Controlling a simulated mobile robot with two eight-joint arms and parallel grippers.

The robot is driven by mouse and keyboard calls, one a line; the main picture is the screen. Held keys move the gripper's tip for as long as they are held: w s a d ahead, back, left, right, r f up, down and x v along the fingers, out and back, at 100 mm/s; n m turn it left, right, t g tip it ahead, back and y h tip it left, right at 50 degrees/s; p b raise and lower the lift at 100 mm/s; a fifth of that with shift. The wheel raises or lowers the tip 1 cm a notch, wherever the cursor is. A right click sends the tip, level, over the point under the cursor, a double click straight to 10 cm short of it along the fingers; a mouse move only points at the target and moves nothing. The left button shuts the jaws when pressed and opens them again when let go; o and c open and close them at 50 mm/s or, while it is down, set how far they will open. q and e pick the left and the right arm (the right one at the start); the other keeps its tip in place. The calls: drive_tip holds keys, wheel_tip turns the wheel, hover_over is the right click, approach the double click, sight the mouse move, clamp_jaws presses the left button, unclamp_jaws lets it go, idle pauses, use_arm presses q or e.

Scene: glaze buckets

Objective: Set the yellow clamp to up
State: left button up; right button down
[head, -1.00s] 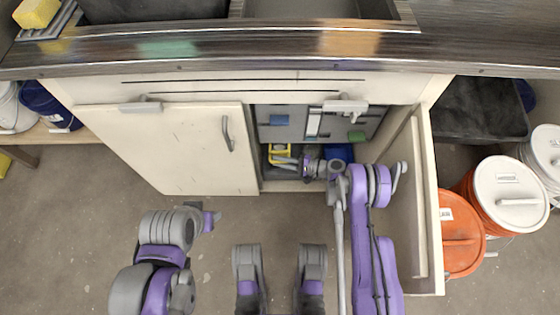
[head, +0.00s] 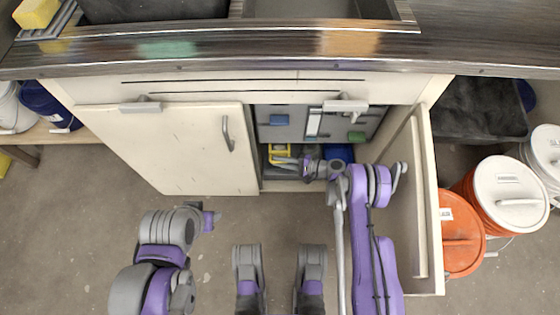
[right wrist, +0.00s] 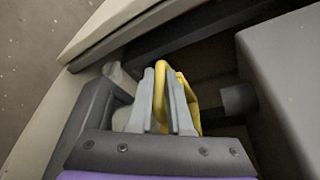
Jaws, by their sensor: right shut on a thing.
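The yellow clamp (head: 278,148) is inside the open cabinet, at the left of its opening. My right gripper (head: 283,160) reaches in from the right and is at the clamp. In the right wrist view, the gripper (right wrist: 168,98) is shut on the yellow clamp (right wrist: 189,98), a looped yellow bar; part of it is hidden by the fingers. A grey pipe-like part (right wrist: 238,98) lies just beyond. My left gripper (head: 212,218) is low at the left, outside the cabinet and away from the clamp; its jaws cannot be made out.
The left cabinet door (head: 180,150) is closed and the right door (head: 428,210) stands open beside my right arm. A blue container (head: 340,152) is inside, right of my gripper. Orange buckets (head: 462,238) stand right of the open door. A countertop (head: 200,62) overhangs the cabinet.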

sight(280, 153)
idle(0.4)
wheel_tip(280, 153, up, 6)
drive_tip(key=shift+r+p, duration=0.1)
drive_tip(key=shift+p, duration=1)
drive_tip(key=shift+r, duration=0.2)
drive_tip(key=c, duration=1.2)
unclamp_jaws()
drive_tip(key=shift+r, duration=0.1)
drive_tip(key=shift+o, duration=0.2)
drive_tip(key=p+v, duration=0.1)
drive_tip(key=v, duration=0.6)
drive_tip(key=shift+d, duration=0.3)
drive_tip(key=shift+s+r, duration=0.1)
drive_tip(key=shift+r, duration=0.05)
